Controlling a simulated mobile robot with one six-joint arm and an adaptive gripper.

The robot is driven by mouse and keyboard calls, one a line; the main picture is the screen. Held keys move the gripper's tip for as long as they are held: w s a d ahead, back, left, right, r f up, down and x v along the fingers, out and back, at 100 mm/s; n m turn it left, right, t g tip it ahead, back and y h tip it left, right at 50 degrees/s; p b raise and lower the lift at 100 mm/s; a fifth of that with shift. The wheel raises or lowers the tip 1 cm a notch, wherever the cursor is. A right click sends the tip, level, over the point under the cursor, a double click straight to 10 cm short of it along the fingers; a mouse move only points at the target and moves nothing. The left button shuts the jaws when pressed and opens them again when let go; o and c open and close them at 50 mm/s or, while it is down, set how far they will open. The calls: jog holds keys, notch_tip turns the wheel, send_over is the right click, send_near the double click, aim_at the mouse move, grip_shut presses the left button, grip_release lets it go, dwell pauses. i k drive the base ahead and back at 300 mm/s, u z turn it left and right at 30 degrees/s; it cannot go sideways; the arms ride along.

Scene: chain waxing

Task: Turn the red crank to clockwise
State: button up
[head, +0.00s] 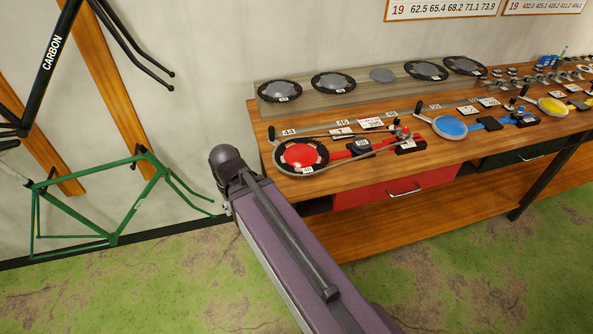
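The red crank (304,156) is a dark toothed chainring with a red centre. It lies at the left front end of the wooden bench. A short arm with a black handle (271,133) points from it toward the upper left. A chain runs from it to the right, along a red bar (372,151). My purple arm reaches up from the bottom of the head view, and its dark rounded joint is left of the red crank, seemingly apart from it. My gripper does not show, so its state and place are hidden.
The bench (349,176) carries a similar blue crank (449,127) and a yellow crank (551,106) farther right. Several chainrings rest on a raised grey block (345,95) behind. A red drawer (385,192) is below. A green bicycle frame (139,206) hangs at left.

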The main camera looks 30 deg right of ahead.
aim_at(299, 156)
jog(key=z, duration=0.35)
jog(key=k, duration=0.1)
jog(key=u, duration=1.55)
jog(key=i, duration=0.25)
jog(key=z, duration=2.7)
jog(key=i, duration=0.1)
jog(key=u, duration=0.45)
